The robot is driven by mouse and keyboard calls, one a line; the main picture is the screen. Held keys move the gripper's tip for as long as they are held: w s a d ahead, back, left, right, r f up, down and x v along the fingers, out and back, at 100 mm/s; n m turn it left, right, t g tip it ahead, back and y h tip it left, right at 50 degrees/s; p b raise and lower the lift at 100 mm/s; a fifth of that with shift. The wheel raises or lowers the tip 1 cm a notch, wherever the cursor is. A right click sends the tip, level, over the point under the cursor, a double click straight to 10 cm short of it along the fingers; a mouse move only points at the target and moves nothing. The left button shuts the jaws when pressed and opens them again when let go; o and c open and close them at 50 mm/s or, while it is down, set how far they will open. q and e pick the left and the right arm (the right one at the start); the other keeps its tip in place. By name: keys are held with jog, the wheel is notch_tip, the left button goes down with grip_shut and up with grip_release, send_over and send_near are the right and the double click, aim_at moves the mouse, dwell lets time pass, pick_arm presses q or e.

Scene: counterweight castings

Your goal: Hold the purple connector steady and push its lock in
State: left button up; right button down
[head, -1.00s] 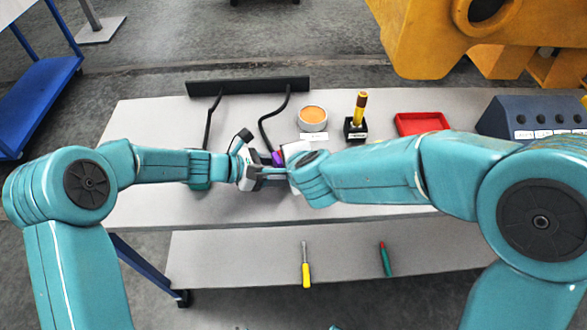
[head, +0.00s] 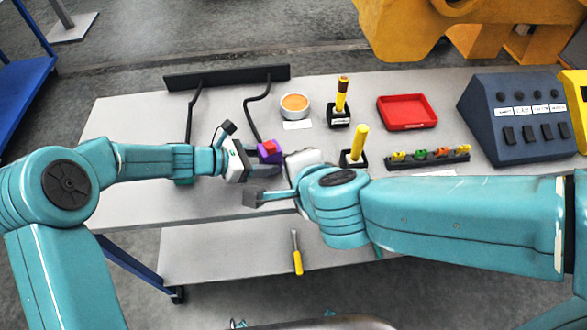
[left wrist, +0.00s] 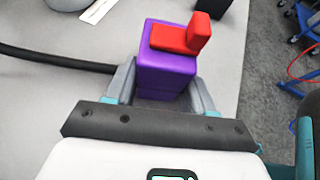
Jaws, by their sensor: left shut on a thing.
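The purple connector (head: 268,156) is at the end of a black cable above the bench. My left gripper (head: 262,160) is shut on it; the left wrist view shows the purple body (left wrist: 166,72) between both fingers (left wrist: 160,88). The red lock (left wrist: 182,38) sits on top of the connector, with an upright tab at its right end, and appears to stick out past the purple body. My right gripper (head: 256,198) is in front of the connector, apart from it, pointing left. Its fingers overlap in this view, so their opening is unclear.
A dark rail (head: 228,77) with two black cables stands at the back. A round orange-topped container (head: 295,106), yellow-handled tools in holders (head: 359,144), a red tray (head: 407,112), a rack of small coloured parts (head: 428,157) and a blue switch box (head: 520,118) are to the right.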

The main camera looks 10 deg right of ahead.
pick_arm(q)
jog(key=o, duration=0.9)
jog(key=shift+c, duration=0.2)
